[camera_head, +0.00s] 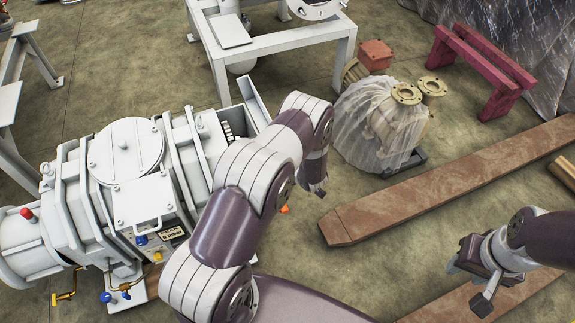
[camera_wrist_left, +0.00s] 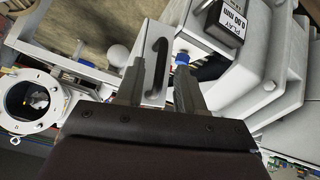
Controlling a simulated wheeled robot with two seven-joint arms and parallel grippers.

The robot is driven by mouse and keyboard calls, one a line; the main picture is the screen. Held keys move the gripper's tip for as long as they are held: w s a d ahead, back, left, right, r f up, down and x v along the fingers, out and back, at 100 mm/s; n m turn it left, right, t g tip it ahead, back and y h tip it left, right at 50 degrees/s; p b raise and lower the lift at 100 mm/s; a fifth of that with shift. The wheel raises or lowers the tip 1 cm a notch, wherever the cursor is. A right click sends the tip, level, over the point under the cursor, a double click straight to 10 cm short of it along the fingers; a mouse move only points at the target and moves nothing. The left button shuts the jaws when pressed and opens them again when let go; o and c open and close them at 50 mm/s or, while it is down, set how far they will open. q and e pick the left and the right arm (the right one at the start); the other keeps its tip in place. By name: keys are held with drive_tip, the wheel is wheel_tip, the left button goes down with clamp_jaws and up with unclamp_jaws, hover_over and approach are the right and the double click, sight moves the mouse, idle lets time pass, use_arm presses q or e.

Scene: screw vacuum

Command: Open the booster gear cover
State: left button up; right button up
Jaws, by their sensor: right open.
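The pale grey vacuum machine (camera_head: 128,150) stands at the left of the head view. A round bolted lid is on its top and a small bail handle (camera_head: 148,227) is on its near side. The left wrist view shows a pale box face (camera_wrist_left: 146,36) with a dark curved handle (camera_wrist_left: 158,66); I cannot tell if this is the booster gear cover. My left gripper (camera_wrist_left: 158,84) has its fingers apart, with the handle seen between them; contact is unclear. In the head view my left arm hides part of the machine. My right gripper (camera_head: 470,284) is open and empty, far right.
A blue knob (camera_wrist_left: 182,58) and a labelled dark gauge (camera_wrist_left: 229,20) sit right of the handle. A wrapped pump (camera_head: 385,125) and a long brown beam (camera_head: 430,185) lie on the floor. A white steel frame (camera_head: 270,45) stands behind. Floor is open between machine and beam.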

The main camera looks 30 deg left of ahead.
use_arm(q)
drive_tip(key=p+v, duration=0.2)
drive_tip(key=v, duration=0.8)
drive_tip(key=shift+r, duration=0.25)
drive_tip(key=shift+s, duration=0.1)
